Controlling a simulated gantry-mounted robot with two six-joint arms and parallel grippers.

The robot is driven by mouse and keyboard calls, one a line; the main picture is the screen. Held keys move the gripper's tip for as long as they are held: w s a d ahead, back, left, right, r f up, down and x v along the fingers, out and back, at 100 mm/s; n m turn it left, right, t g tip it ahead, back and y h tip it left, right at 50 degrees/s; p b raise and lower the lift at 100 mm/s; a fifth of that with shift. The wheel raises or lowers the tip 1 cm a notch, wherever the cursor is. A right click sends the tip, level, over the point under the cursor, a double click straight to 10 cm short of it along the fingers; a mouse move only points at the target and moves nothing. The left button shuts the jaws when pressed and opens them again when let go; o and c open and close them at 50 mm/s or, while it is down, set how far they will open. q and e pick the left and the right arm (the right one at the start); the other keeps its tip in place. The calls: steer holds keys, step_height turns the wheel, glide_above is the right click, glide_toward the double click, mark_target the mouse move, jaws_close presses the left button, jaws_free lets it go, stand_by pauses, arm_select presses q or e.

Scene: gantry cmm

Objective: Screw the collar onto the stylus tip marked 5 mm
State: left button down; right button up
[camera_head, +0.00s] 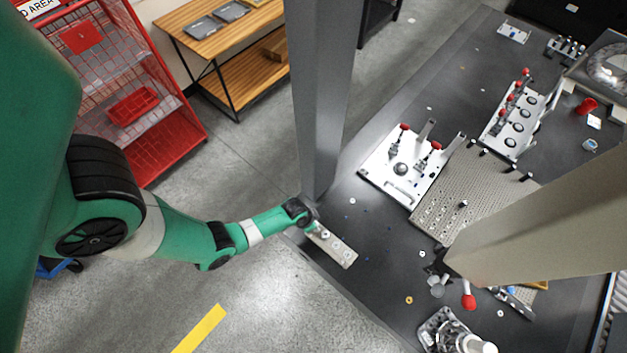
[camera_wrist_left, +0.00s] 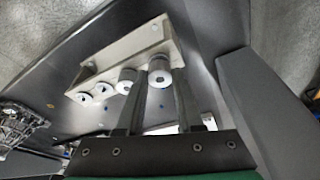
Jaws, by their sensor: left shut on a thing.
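A pale rectangular block (camera_wrist_left: 98,64) lies on the dark table and carries a row of round metal pieces. It also shows in the head view (camera_head: 345,256), in front of my left gripper (camera_head: 314,228). In the left wrist view, my left gripper (camera_wrist_left: 160,92) has its dark fingers on either side of a grey cylindrical collar (camera_wrist_left: 159,66) at the row's right end. Shorter round pieces with dark centres (camera_wrist_left: 104,90) stand to its left. Size marks are not readable, and I cannot tell whether the collar is seated on a tip.
A grey column (camera_head: 320,100) rises close beside my left gripper. A white fixture plate with red-knobbed clamps (camera_head: 377,174) and a perforated plate (camera_head: 478,183) lie further right. A red ball (camera_head: 468,302) and small loose parts lie near the front right.

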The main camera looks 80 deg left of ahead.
arm_select(q)
steer(key=shift+f, duration=0.3)
stand_by(0.9)
steer(key=m+h+b, duration=0.1)
steer(key=m, duration=0.2)
steer(key=shift+a+f+m, duration=0.1)
steer(key=shift+m, duration=1)
steer(key=shift+r+m+h+p, duration=0.2)
steer(key=shift+m+h+p, duration=0.25)
steer(key=shift+m, duration=0.25)
steer(key=shift+m+h+p, duration=0.25)
steer(key=shift+m+p, duration=0.25)
steer(key=shift+m, duration=0.7)
steer(key=shift+f+m, duration=0.2)
steer(key=shift+m, duration=0.5)
steer(key=shift+g, duration=0.3)
